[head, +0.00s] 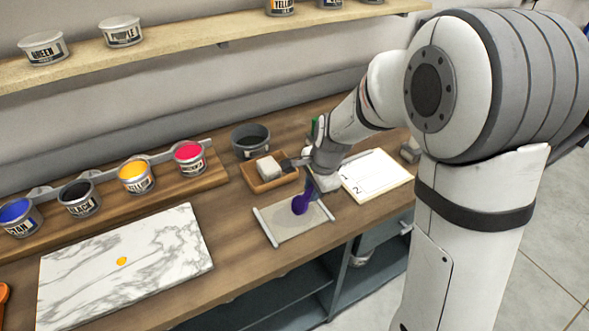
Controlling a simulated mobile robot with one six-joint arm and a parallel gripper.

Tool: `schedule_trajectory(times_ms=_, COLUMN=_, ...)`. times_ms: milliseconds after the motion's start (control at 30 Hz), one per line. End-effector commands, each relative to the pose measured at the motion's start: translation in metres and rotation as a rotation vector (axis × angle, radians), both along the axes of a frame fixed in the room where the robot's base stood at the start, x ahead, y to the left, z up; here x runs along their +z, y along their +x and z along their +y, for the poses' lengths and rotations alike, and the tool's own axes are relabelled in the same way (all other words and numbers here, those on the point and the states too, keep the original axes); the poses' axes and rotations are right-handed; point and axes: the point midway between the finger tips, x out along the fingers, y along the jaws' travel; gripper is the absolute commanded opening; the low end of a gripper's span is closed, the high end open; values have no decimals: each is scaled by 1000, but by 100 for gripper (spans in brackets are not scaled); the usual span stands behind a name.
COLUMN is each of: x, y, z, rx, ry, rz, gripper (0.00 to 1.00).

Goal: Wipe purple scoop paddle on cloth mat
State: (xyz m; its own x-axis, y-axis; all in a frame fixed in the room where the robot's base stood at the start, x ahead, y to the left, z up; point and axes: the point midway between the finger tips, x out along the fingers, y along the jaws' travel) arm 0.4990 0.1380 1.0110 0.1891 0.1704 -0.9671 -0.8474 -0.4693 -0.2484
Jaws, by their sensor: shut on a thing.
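The purple scoop paddle (301,204) points downward over the cloth mat (292,229), near the mat's upper right part. The mat is light beige with a darker grey patch and a pale bar along each of two opposite ends. I cannot tell whether the paddle touches the cloth. My gripper (323,182) is shut on the scoop's upper part, above the mat's far right corner. The jaws and the grip are small and partly hidden by my wrist.
A wooden tray (264,185) with a pale block and a dark bowl (250,137) stand behind the mat. A paper pad (376,178) lies right. A marble slab (130,262) with an orange-yellow spot lies left. Ink cans, including a red one (189,155), line the back.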

Motion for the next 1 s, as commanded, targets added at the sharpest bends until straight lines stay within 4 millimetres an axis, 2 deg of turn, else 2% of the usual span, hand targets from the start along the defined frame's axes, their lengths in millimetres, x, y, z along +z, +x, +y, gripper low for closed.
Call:
schedule_trajectory(times_ms=200, x=-1, y=1, z=-11, rx=8, ry=0, rz=0, gripper=0)
schedule_trajectory(times_ms=300, x=11, y=1, z=-11, rx=10, ry=0, rz=-2, gripper=0)
schedule_trajectory(times_ms=367, x=27, y=1, z=-11, rx=10, ry=0, rz=-5, gripper=0)
schedule_trajectory(times_ms=1000, x=74, y=1, z=-10, rx=10, ry=-1, rz=0, gripper=0)
